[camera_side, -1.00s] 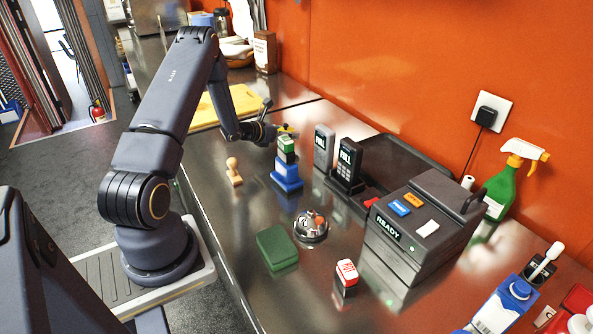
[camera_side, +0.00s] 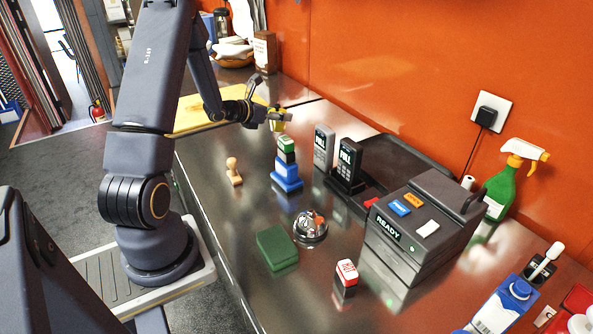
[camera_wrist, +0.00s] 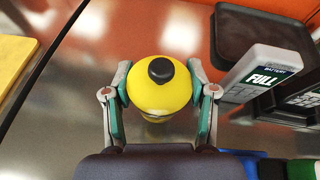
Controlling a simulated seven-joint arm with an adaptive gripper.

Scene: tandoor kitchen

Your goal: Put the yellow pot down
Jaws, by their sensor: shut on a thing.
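The yellow pot (camera_wrist: 160,88) has a round yellow top with a black knob and sits between my fingers in the wrist view. My gripper (camera_wrist: 160,98) is shut on it, one finger on each side. In the side view my gripper (camera_side: 279,117) holds the pot (camera_side: 276,125), which is small and partly hidden by the fingers. They are above the steel counter (camera_side: 215,205), behind the blue stand with a green-topped block. The wrist view does not make clear how far the pot's base is from the counter.
A blue stand (camera_side: 287,178) bears a green block (camera_side: 286,146). Two upright handsets (camera_side: 324,147) and a dark tray (camera_side: 405,160) stand to the right. A yellow board (camera_side: 195,115) lies to the left. A wooden stamp (camera_side: 234,172) stands in front. Bare counter shows around the pot.

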